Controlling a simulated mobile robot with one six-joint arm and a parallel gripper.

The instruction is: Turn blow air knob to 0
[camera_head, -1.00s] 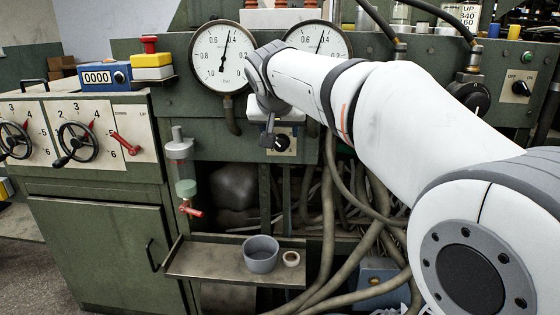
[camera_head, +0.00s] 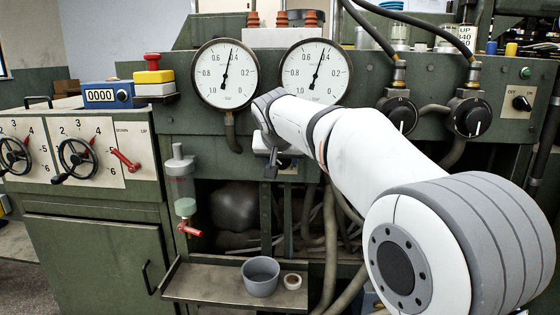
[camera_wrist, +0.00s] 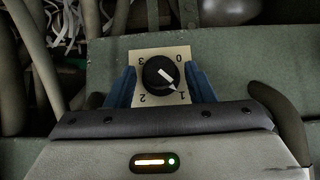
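A black round knob (camera_wrist: 161,75) sits on a cream plate marked 0, 1, 2 and 3, which appears upside down in the wrist view. Its white mark points toward the 1. My gripper (camera_wrist: 160,87) has its two blue fingers apart, one on each side of the plate. I cannot tell whether they touch the knob. In the head view my gripper (camera_head: 271,166) is in front of the panel below the two gauges, and my arm hides most of this knob.
Two dark valve knobs (camera_head: 470,117) with hoses and an ON/OFF switch (camera_head: 522,103) are at the right. A sight glass (camera_head: 181,180) with a red lever hangs at the left.

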